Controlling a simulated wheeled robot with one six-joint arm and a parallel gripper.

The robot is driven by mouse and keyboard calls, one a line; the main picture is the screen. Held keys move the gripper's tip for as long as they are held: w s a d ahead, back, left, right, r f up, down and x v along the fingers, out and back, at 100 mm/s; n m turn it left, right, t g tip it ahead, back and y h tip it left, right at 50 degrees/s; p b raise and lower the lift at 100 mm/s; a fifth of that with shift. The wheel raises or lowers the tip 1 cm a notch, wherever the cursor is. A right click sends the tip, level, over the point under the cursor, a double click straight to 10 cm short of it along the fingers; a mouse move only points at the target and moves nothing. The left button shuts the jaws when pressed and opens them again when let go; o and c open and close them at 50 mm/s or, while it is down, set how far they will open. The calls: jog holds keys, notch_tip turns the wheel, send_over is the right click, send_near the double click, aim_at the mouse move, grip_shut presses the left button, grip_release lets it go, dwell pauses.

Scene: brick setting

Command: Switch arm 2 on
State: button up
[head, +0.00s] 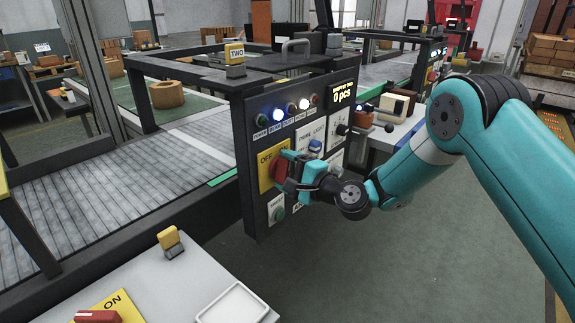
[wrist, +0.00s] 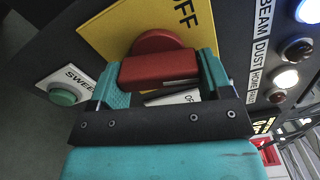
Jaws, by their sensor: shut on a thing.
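My gripper (head: 290,172) is shut on the red switch, with one finger on each side of the grip. The panel's display (head: 342,96) reads "0 pcs". A blue lamp (head: 278,114) and a white lamp (head: 304,104) are lit.
A green button (head: 278,213), labelled "SWEEP" in the wrist view (wrist: 62,96), is below the switch. A blue button (head: 315,146) is to its right. Another red switch on a yellow ON plate (head: 117,302) is at the lower left. Open floor (head: 430,240) lies right of the panel.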

jog(key=m+p, duration=0.1)
jog(key=m, duration=0.2)
jog(key=m+p, duration=0.1)
jog(key=m, duration=0.1)
jog(key=shift+s+f+m+p, duration=0.1)
jog(key=shift+f+m+p, duration=0.1)
jog(key=shift+m+p, duration=0.15)
jog(key=shift+f+m, duration=0.1)
jog(key=shift+m, duration=0.15)
jog(key=o, duration=0.9)
jog(key=b+v, duration=1.5)
jog(key=v, duration=0.2)
jog(key=shift+s+d+b, duration=0.15)
jog(key=shift+s+b, duration=0.05)
jog(key=shift+b, duration=0.1)
